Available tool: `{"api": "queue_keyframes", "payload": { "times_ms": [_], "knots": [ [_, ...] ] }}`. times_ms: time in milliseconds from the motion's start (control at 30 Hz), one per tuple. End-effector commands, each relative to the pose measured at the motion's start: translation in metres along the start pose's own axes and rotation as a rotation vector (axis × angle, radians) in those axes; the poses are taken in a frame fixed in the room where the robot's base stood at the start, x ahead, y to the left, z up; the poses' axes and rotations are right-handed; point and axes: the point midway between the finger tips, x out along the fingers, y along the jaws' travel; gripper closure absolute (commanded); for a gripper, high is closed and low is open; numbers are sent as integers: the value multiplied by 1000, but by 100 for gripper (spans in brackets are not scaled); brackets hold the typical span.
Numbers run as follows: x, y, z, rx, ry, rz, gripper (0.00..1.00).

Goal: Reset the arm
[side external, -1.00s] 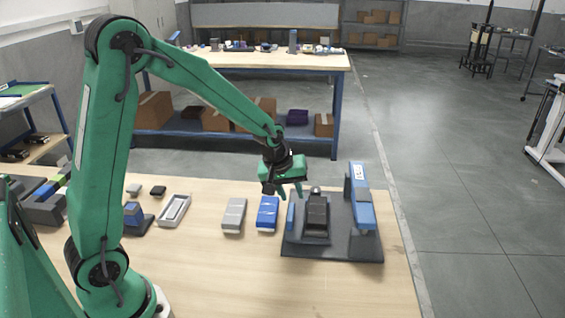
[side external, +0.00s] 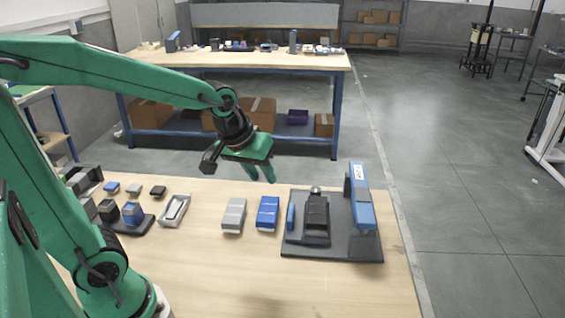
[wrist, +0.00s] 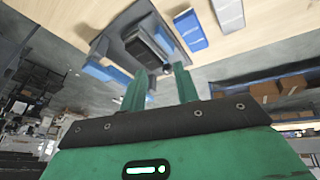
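My green arm reaches over the wooden table (side external: 200,270) in the side external view. My gripper (side external: 262,176) hangs in the air above the table's far edge, behind the blue block, touching nothing. In the wrist view its two green fingers (wrist: 160,88) stand apart with nothing held between them.
A dark fixture (side external: 335,240) with a black block (side external: 317,215) and a blue upright (side external: 361,195) stands at the right. A blue block (side external: 268,212), a grey block (side external: 234,214) and a grey tray (side external: 174,210) lie left of it. The front table area is clear.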

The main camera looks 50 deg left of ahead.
Motion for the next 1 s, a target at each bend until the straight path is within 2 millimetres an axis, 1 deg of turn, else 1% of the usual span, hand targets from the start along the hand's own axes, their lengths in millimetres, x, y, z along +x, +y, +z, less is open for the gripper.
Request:
{"api": "queue_keyframes", "payload": {
  "times_ms": [33,200,500,600,733,1000],
  "knots": [
    [-10,-1,6,28,9,5,69],
    [-36,-6,27,129,23,14,69],
    [-70,-18,67,302,51,26,69],
    [-77,-22,78,349,57,28,69],
    [-82,-25,88,390,63,30,69],
    [-84,-26,93,411,64,30,69]
  ]
}}
